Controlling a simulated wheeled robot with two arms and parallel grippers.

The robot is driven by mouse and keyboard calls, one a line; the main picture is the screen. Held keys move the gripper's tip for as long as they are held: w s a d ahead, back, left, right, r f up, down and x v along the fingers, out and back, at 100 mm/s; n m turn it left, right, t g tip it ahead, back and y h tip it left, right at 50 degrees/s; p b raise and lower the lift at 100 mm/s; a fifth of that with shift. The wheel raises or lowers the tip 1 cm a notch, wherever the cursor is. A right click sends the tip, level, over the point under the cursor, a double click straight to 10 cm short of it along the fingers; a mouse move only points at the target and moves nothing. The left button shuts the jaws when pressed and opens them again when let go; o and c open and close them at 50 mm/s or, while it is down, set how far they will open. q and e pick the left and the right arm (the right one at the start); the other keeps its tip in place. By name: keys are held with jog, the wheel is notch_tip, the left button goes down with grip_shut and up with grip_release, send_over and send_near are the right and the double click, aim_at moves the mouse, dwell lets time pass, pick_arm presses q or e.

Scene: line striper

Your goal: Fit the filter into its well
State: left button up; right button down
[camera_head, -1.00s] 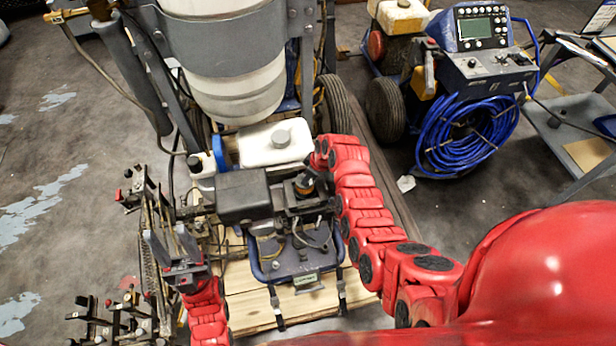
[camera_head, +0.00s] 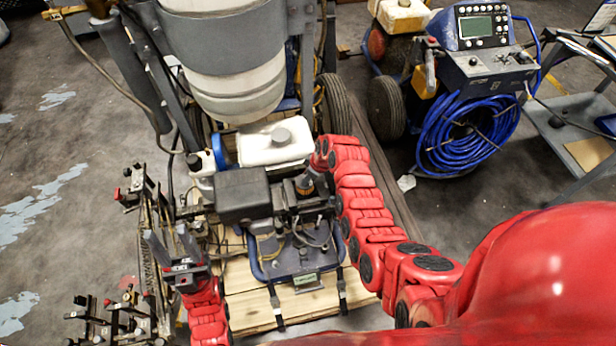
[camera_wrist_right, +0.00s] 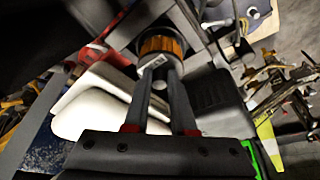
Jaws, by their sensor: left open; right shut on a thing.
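The filter (camera_head: 304,185) is a small cylinder with an orange-amber band, beside the black box on the engine in the head view. My left gripper (camera_head: 172,243) is open and empty at the lower left, apart from the engine.
The black box (camera_head: 242,195) and white tank (camera_head: 275,146) stand close to the filter. A blue-framed panel (camera_head: 295,262) lies in front, above wooden boards (camera_head: 250,308). Racks with red-tipped clamps (camera_head: 115,318) crowd the lower left. A blue hose coil (camera_head: 470,135) is at the right.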

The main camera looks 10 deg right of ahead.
jog(key=shift+f+b, duration=0.3)
jog(key=shift+f, duration=0.1)
dwell(1.0)
jog(key=shift+f+b, duration=0.65)
jog(key=shift+b, duration=0.15)
jog(key=c, duration=0.7)
grip_release()
jog(key=shift+o, duration=0.5)
jog(key=shift+o, duration=1.3)
jog(key=shift+r, duration=0.1)
